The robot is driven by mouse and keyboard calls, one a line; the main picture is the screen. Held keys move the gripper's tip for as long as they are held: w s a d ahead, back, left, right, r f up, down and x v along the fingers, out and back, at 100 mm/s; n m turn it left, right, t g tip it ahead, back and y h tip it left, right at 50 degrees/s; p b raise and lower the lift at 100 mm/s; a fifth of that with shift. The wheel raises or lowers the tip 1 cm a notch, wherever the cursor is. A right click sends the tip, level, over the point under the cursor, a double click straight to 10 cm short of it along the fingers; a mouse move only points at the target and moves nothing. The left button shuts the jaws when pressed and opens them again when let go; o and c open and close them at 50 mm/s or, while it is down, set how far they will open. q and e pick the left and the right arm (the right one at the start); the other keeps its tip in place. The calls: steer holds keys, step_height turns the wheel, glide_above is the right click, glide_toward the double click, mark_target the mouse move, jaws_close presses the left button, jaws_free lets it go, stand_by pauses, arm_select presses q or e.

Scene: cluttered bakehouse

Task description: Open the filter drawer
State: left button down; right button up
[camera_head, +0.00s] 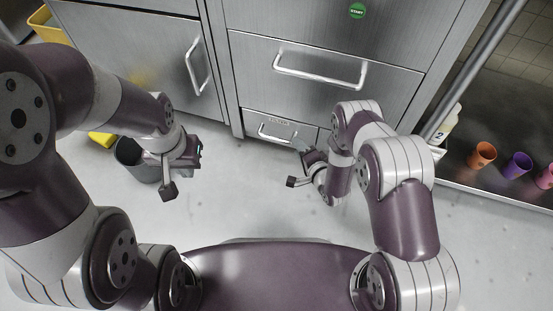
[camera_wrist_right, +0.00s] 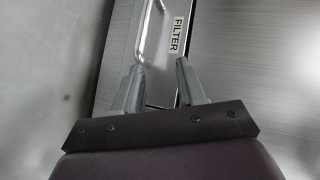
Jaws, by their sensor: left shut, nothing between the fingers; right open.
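The filter drawer (camera_head: 254,127) is the small, low steel front below a wide drawer in the head view, and it looks flush with the cabinet. It has a bar handle (camera_head: 277,138). In the right wrist view, the FILTER label (camera_wrist_right: 177,36) sits beside this handle (camera_wrist_right: 141,40). My right gripper (camera_wrist_right: 158,76) is open, with the handle's near end just ahead of the gap between its fingers; I cannot tell if they touch. It shows in the head view (camera_head: 302,168) just right of the handle. My left gripper (camera_head: 183,172) is shut and empty, away from the drawer.
A wide drawer (camera_head: 340,88) and a cabinet door (camera_head: 140,45) have bar handles. A dark bin (camera_head: 128,155) stands by my left gripper. A white bottle (camera_head: 447,125) and orange (camera_head: 481,155) and purple (camera_head: 517,165) cups stand at right. The floor before the drawer is clear.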

steer(key=m+t+y+b, duration=0.2)
glide_toward(278, 139)
steer(key=b+x, duration=0.2)
steer(key=x, duration=0.1)
steer(key=b+x, duration=0.2)
steer(key=x, duration=0.1)
steer(key=f+b+x, duration=0.1)
steer(key=b+x, duration=0.1)
steer(key=x, duration=0.1)
steer(key=shift+w+f+b, duration=0.1)
steer(key=shift+w+b, duration=0.15)
steer(key=shift+b, duration=0.05)
arm_select(q)
step_height(278, 139, down, 11)
arm_select(e)
steer(key=shift+w+a, duration=0.25)
steer(key=shift+w, duration=0.05)
arm_select(q)
steer(key=shift+r, duration=0.1)
arm_select(e)
jaws_close()
